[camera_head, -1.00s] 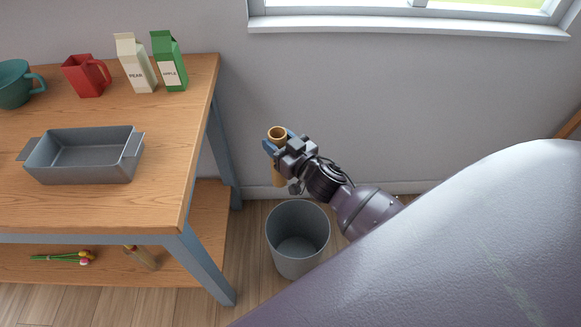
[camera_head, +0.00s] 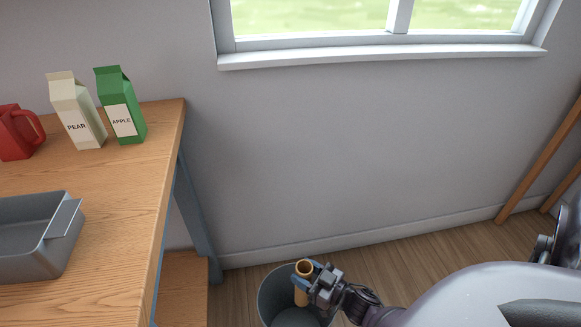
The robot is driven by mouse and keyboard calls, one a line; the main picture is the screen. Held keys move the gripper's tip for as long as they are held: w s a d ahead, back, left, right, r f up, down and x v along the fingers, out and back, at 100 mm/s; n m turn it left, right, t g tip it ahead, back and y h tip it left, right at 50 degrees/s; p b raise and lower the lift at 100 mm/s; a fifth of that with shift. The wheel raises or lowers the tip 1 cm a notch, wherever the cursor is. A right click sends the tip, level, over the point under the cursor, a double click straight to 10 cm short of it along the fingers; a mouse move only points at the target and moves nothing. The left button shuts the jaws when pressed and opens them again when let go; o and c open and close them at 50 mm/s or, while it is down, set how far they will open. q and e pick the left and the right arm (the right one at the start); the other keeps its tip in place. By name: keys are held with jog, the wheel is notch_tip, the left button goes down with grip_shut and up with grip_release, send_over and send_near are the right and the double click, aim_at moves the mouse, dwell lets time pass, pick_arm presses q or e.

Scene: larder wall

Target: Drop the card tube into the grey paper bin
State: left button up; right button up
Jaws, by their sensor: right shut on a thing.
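The card tube (camera_head: 301,296) is a tan, hollow cylinder held roughly upright, its open end up. My right gripper (camera_head: 307,280) is shut on it near its top. The grey paper bin (camera_head: 268,299) stands on the floor at the bottom of the view, cut off by the frame edge. The tube shows over the bin's opening, and its lower part appears within the rim's outline; I cannot tell exactly how deep it reaches. My left gripper is not in view.
A wooden table (camera_head: 120,185) with blue-grey legs stands at the left, left of the bin. It bears a grey baking dish (camera_head: 30,262), a red jug (camera_head: 14,135), a pear carton (camera_head: 78,112) and an apple carton (camera_head: 122,110).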

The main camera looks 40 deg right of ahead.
pick_arm(q)
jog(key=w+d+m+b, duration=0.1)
jog(key=b, duration=0.2)
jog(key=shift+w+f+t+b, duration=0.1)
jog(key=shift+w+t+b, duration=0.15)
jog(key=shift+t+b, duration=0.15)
pick_arm(e)
notch_tip(320, 180, down, 5)
jog(key=shift+f, duration=0.1)
jog(key=o, duration=1.2)
jog(key=shift+c, duration=0.2)
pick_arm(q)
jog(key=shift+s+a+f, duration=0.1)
pick_arm(e)
jog(key=shift+s, duration=0.1)
pick_arm(q)
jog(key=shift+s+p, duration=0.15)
jog(key=shift+p, duration=0.55)
pick_arm(e)
jog(key=v, duration=1)
jog(key=shift+s, duration=0.3)
jog(key=shift+d, duration=0.15)
